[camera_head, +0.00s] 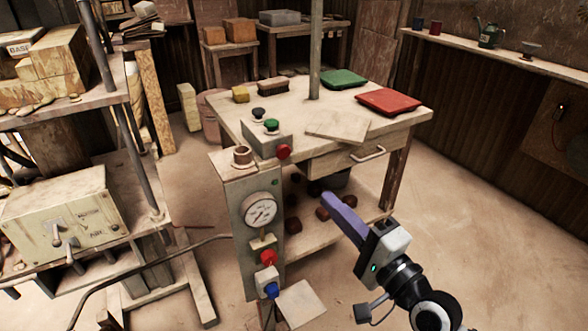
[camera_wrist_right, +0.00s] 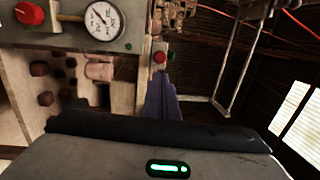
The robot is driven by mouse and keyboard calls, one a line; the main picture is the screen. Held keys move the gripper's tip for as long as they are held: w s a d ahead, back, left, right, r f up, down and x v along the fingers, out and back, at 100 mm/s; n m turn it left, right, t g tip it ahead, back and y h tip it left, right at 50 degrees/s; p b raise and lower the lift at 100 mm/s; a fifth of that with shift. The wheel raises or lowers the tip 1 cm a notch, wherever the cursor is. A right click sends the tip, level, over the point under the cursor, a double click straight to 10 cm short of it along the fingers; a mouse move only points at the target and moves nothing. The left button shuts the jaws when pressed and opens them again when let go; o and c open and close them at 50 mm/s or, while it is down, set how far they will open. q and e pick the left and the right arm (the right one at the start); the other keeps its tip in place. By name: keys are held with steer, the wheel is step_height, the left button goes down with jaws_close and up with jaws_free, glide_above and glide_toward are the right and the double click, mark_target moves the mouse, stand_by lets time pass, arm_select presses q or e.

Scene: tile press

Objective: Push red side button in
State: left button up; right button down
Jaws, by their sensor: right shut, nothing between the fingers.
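The red side button (camera_head: 284,151) sticks out from the right side of the small control box (camera_head: 262,140) on the work table. In the right wrist view the red side button (camera_wrist_right: 159,57) shows just beyond my fingertips. My right gripper (camera_head: 328,198) has its purple fingers shut with nothing between them. It is to the right of and below the button in the head view, apart from it. The closed fingers also show in the right wrist view (camera_wrist_right: 159,84). My left gripper is not in view.
A panel with a pressure gauge (camera_head: 260,210), a lower red button (camera_head: 267,257) and a blue button (camera_head: 271,290) stands in front. The table's drawer handle (camera_head: 368,154) juts out on the right. Bare floor (camera_head: 470,200) lies to the right.

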mark_target(286, 154)
steer(key=x, duration=1.3)
steer(key=shift+w+a+b, duration=0.15)
steer(key=shift+w+b, duration=0.15)
steer(key=shift+w+a, duration=0.1)
steer(key=shift+w, duration=0.05)
